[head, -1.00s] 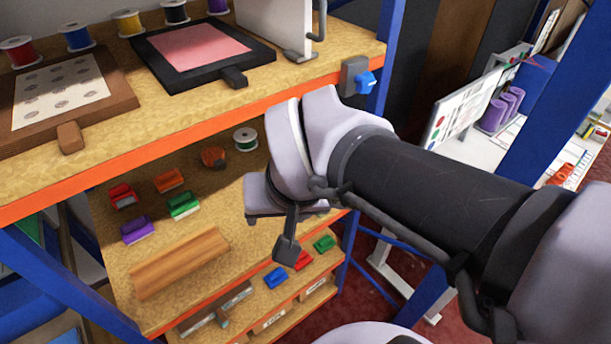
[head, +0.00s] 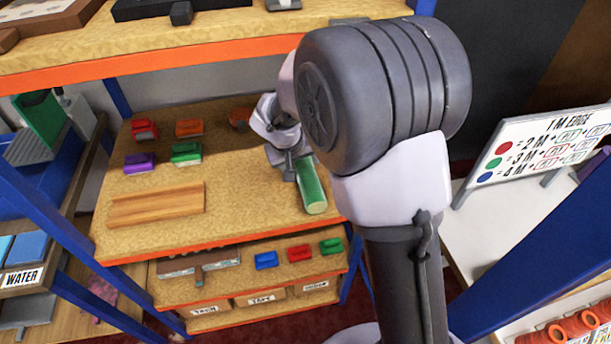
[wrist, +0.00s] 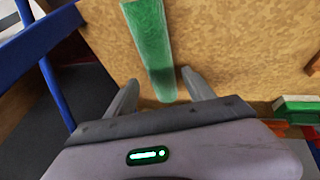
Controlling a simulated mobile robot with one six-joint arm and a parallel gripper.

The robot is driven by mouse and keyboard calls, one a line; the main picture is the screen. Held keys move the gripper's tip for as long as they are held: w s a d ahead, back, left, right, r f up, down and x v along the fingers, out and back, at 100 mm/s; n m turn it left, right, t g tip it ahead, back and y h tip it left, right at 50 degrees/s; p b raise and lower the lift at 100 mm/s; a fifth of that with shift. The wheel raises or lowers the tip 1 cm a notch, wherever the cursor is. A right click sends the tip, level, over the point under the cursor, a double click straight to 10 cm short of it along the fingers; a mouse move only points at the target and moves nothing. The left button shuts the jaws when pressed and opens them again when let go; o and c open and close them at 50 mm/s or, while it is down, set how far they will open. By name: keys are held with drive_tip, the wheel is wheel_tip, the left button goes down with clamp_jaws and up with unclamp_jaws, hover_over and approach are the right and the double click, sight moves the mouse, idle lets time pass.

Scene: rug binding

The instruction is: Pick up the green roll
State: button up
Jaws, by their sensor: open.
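The green roll (head: 312,188) lies on the middle shelf board near its right end, with its pale green end facing the front edge. My gripper (head: 290,166) is at the roll's rear part, pointing down, and partly hides it. In the wrist view the green roll (wrist: 152,45) runs away from my gripper (wrist: 160,80). Its near end lies between the two spread fingers, with a gap visible on each side. The fingers are open and hold nothing. Whether they reach down to the board is unclear.
On the same board (head: 250,215) are a wooden block (head: 155,211), a purple clip (head: 139,163), a green clip (head: 186,153), a red one (head: 144,129) and an orange one (head: 189,128). The orange-edged upper shelf (head: 150,62) overhangs behind. A blue post (wrist: 40,35) stands left in the wrist view.

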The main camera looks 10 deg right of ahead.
sight(304, 169)
drive_tip(key=b+x, duration=0.2)
drive_tip(key=x, duration=0.6)
drive_tip(key=shift+d+f+b, duration=0.1)
drive_tip(key=shift+b, duration=0.2)
drive_tip(key=c, duration=1.2)
drive_tip(key=shift+c, duration=0.2)
drive_tip(key=shift+r, duration=0.2)
